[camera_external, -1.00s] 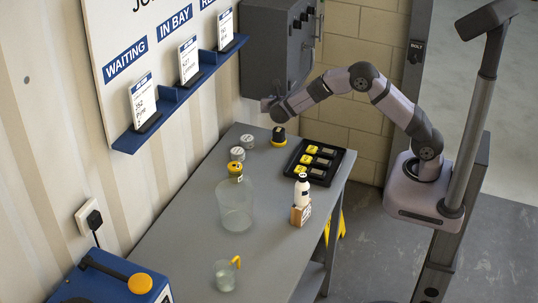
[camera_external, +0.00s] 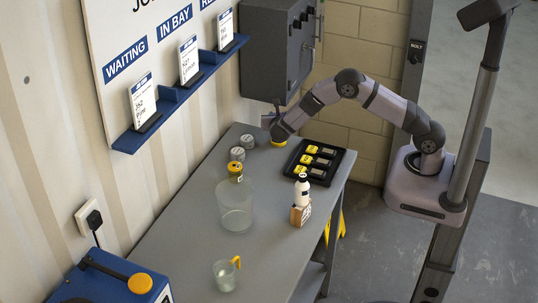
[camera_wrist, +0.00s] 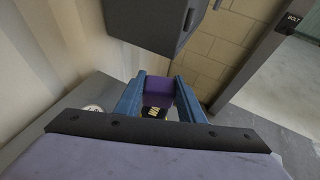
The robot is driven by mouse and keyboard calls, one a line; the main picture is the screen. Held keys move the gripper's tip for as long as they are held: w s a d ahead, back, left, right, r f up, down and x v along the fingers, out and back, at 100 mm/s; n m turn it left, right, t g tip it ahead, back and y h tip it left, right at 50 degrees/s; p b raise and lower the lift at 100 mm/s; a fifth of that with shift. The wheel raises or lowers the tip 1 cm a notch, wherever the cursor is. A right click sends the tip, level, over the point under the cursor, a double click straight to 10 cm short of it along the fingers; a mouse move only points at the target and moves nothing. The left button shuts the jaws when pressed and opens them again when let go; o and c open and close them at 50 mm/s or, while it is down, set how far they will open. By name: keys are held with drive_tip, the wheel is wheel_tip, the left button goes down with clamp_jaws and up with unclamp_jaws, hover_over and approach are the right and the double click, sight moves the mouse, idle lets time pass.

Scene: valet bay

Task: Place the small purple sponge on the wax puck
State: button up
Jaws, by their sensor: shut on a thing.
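The small purple sponge (camera_wrist: 158,88) is between the two blue fingers of my gripper (camera_wrist: 158,80) in the wrist view. My gripper is shut on it. A black and yellow piece (camera_wrist: 153,113), which looks like the wax puck, shows just below the sponge there. In the external view my gripper (camera_external: 270,122) is low at the far end of the table. The puck's yellow part (camera_external: 279,143) shows beneath it, and my gripper hides the rest. I cannot tell whether the sponge touches the puck.
Two grey tins (camera_external: 241,147) stand left of the puck, and a black tray (camera_external: 341,168) lies right. The grey cabinet (camera_external: 273,50) hangs close behind my gripper.

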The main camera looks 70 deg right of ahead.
wheel_tip(320, 180, down, 3)
drive_tip(key=shift+r+p, duration=0.2)
drive_tip(key=shift+p, duration=0.2)
drive_tip(key=shift+f, duration=0.15)
drive_tip(key=shift+f, duration=0.1)
drive_tip(key=shift+f+b, duration=0.15)
drive_tip(key=shift+b, duration=0.15)
drive_tip(key=o, duration=1)
